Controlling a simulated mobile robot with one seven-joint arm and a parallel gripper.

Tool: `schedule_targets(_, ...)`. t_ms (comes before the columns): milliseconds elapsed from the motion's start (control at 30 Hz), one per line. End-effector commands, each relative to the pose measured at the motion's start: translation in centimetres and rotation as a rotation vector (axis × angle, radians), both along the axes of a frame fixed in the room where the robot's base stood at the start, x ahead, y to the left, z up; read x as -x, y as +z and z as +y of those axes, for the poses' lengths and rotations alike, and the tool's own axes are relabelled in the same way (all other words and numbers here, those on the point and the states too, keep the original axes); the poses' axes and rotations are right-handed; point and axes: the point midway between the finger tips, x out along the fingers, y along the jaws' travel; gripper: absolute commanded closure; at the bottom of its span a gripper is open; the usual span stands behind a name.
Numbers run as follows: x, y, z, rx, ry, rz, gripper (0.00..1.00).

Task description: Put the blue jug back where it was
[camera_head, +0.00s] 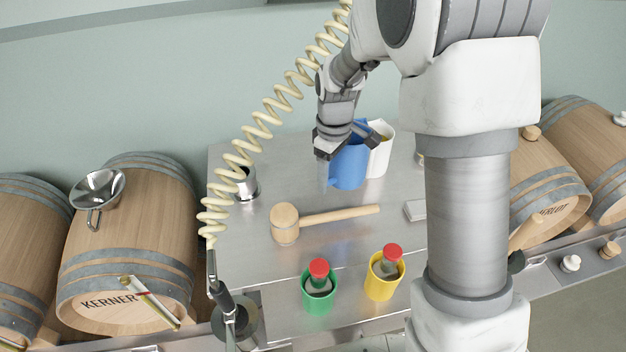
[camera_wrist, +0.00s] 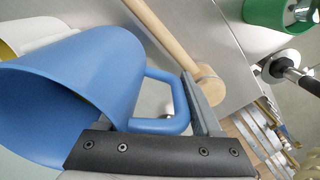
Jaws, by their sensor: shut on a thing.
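The blue jug (camera_head: 349,168) is at the back of the steel table in the head view, upright or nearly so. A white jug (camera_head: 379,150) stands right beside it, partly hidden behind it. My gripper (camera_head: 331,160) is at the left side of the blue jug. In the wrist view the blue jug (camera_wrist: 95,80) fills the left side, and its handle (camera_wrist: 165,125) lies at my gripper (camera_wrist: 185,110), which is shut on it. The head view does not show clearly whether the jug's base touches the table.
A wooden mallet (camera_head: 287,225) lies in front on the steel table (camera_head: 245,260). A green cup (camera_head: 318,297) and a yellow cup (camera_head: 380,283), each with a red-capped bottle, stand at the front. A steel cup (camera_head: 245,184) stands left. A coiled hose (camera_head: 262,125) hangs left of my arm.

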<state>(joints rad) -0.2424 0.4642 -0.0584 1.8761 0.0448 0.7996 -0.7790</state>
Motion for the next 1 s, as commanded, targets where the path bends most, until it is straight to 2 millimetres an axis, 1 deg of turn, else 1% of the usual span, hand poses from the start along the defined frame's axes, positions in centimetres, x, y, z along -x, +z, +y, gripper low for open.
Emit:
schedule_targets(100, -0.5, 0.4, 0.8, 0.003, 0.075, -0.007, 1.00)
schedule_targets(200, -1.2, 0.0, 1.4, 0.004, 0.093, -0.005, 1.00)
schedule_targets(267, -1.8, -0.5, 1.9, 0.005, 0.094, -0.003, 1.00)
schedule_targets(700, -7.8, -4.9, 6.0, 0.005, 0.090, -0.003, 1.00)
schedule_targets(833, -9.1, -5.8, 6.8, 0.004, 0.088, -0.005, 1.00)
schedule_targets(1000, -9.9, -6.4, 7.3, 0.004, 0.087, -0.006, 1.00)
